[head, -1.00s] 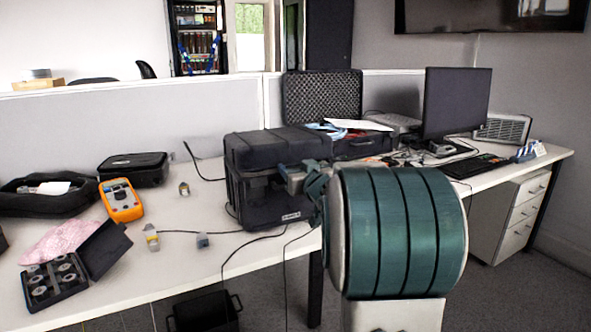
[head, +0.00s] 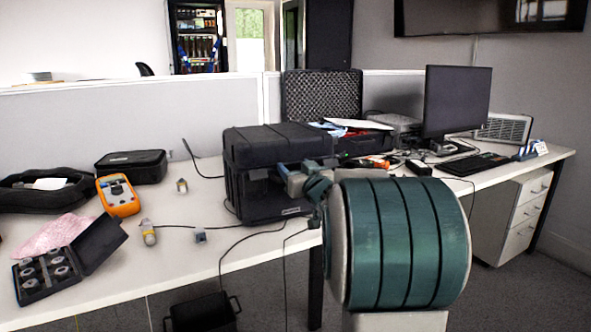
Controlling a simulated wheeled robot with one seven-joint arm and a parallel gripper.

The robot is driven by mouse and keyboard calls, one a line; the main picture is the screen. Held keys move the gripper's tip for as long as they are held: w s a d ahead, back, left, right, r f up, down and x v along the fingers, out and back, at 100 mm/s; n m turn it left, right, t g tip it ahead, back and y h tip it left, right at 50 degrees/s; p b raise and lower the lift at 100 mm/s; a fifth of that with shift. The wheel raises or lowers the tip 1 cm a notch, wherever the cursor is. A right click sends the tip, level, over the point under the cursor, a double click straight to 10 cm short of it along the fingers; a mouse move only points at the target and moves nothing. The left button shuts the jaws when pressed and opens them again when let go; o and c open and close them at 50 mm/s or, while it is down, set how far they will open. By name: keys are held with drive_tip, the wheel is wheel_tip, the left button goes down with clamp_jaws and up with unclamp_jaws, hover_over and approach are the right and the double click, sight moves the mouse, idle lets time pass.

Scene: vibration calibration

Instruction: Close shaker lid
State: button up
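The shaker appears to be the large black case (head: 262,195) in the middle of the desk. Its black lid (head: 275,142) lies down over the body; I cannot tell whether a small gap is left. My gripper (head: 284,175) is at the right part of the case's front, just below the lid's edge. My thick green arm stands in front of it at the right. The fingertips are too small and partly hidden, so I cannot tell whether they are open, shut or touching the case.
An open black case (head: 322,98) with foam in its lid stands behind. A monitor (head: 457,102) and keyboard (head: 476,164) are at the right. An orange multimeter (head: 118,196), a small black case (head: 132,167) and an open box of weights (head: 48,275) lie at the left. Cables hang over the front edge.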

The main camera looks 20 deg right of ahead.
drive_tip(key=o, duration=0.3)
drive_tip(key=shift+f, duration=0.2)
drive_tip(key=shift+r, duration=0.1)
drive_tip(key=shift+s, duration=0.15)
drive_tip(key=s+f+p, duration=0.1)
drive_tip(key=s+p, duration=0.1)
drive_tip(key=s, duration=1.1)
drive_tip(key=shift+s+a, duration=0.15)
drive_tip(key=shift+s, duration=0.1)
